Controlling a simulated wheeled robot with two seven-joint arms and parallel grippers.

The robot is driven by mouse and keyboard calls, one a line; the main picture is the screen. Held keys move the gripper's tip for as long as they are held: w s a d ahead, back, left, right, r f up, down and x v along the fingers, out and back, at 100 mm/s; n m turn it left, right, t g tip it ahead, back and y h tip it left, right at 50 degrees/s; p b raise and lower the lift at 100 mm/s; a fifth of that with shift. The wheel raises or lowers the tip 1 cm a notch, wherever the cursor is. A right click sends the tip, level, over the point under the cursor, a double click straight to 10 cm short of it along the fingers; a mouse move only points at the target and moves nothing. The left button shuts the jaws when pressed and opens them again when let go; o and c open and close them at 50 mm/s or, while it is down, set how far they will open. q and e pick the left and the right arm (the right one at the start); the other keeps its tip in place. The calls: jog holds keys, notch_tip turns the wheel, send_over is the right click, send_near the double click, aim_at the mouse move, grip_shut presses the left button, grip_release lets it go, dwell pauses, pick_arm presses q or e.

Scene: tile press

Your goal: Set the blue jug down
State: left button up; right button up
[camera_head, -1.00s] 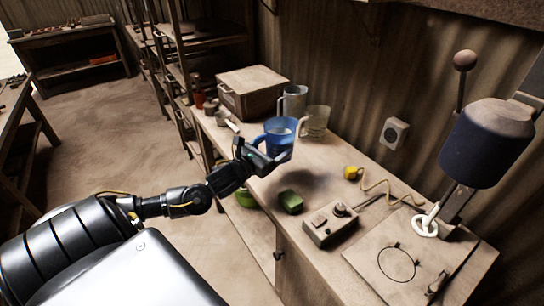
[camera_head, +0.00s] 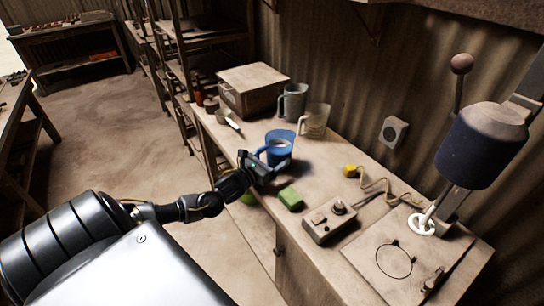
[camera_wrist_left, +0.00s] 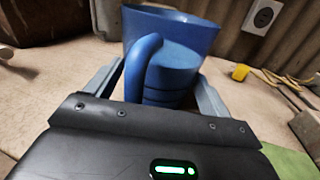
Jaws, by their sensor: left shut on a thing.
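The blue jug (camera_head: 279,148) is at the bench's left part in the head view, upright, its base at or very near the bench top. My left gripper (camera_head: 264,168) is shut on it from the near side. In the left wrist view the jug (camera_wrist_left: 172,50) sits between the two grey fingers of the gripper (camera_wrist_left: 160,95), its handle facing the camera. Whether its base touches the bench is hard to tell, as the gripper hides part of it. My right gripper is not in view.
A grey jug (camera_head: 293,103) and a beige jug (camera_head: 314,120) stand behind the blue one. A wooden box (camera_head: 253,90) stands farther back.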

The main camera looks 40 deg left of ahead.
pick_arm(q)
jog(key=o, duration=1)
jog(key=shift+f, duration=0.15)
jog(key=o, duration=0.4)
jog(key=shift+c, duration=0.2)
jog(key=shift+r, duration=0.3)
jog(key=s+b, duration=0.1)
jog(key=s, duration=1.1)
jog(key=shift+a+b, duration=0.2)
jog(key=shift+b, duration=0.15)
jog(key=shift+f, duration=0.1)
